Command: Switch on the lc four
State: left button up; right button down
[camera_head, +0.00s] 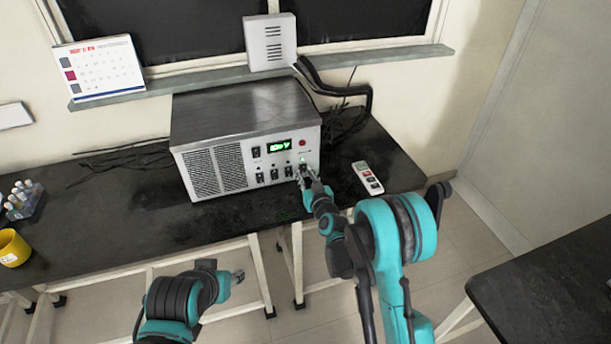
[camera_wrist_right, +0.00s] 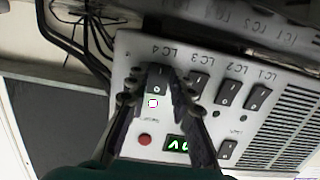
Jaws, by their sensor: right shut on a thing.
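A grey metal box with a vented front (camera_head: 232,170) stands on the black bench, its green display lit. A row of black rocker switches runs along the front's lower right. In the right wrist view, upside down, the switch labelled LC 4 (camera_wrist_right: 158,78) sits between the fingers of my right gripper (camera_wrist_right: 157,98), which is shut on it. A light with a green rim (camera_wrist_right: 153,103) glows beside this switch. In the head view my right gripper (camera_head: 305,178) is at the rightmost switch and partly hides it. My left gripper (camera_head: 238,276) hangs low before the bench, apart from everything.
A white remote (camera_head: 368,178) lies right of the box on the black bench (camera_head: 110,215). Black cables (camera_head: 345,95) run behind the box. A yellow mug (camera_head: 13,248) and a rack of tubes (camera_head: 24,200) are at far left. Another dark table (camera_head: 560,290) is at lower right.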

jog(key=c, duration=1.6)
grip_release()
jog(key=v, duration=0.7)
jog(key=shift+s+d, duration=0.1)
jog(key=shift+s, duration=0.15)
